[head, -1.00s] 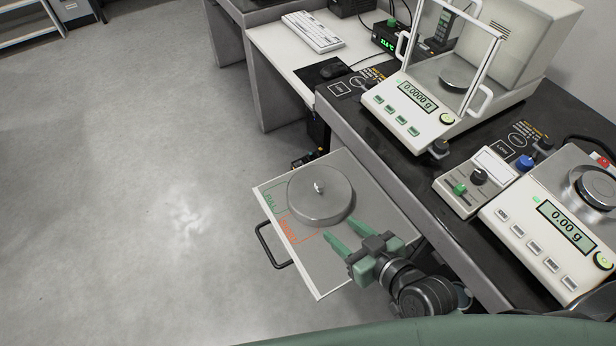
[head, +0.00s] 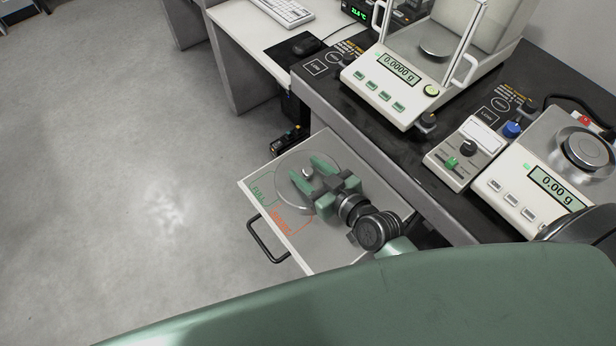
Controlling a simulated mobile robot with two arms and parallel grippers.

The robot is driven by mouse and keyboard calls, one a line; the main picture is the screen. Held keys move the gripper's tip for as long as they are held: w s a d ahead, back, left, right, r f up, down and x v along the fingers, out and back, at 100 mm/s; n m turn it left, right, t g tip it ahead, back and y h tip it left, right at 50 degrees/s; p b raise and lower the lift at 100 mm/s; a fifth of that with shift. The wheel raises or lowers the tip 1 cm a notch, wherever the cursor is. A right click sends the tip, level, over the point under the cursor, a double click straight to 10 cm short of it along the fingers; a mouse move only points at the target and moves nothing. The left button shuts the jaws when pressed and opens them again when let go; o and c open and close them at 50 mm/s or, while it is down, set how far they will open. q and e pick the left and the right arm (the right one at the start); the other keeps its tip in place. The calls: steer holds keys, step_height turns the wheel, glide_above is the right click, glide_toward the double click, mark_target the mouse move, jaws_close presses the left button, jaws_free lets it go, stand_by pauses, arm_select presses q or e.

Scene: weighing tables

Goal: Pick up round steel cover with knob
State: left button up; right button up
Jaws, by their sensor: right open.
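The round steel cover (head: 292,198) lies on the pulled-out drawer shelf (head: 325,256), knob up. Its knob (head: 307,172) shows between the two green fingers of my right gripper (head: 306,172). The gripper is open, with one finger on each side of the knob, over the cover. I cannot tell how high the fingers are above the cover. The gripper hides the cover's right part. My left gripper is not in view.
The drawer has a black handle (head: 268,240) and green and orange markings. The dark weighing table (head: 330,88) behind it carries an analytical balance (head: 398,92), a small control box (head: 466,152) and another balance (head: 535,185). Open floor (head: 120,180) lies to the left.

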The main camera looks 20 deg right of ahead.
jaws_close()
steer(key=shift+r, duration=0.15)
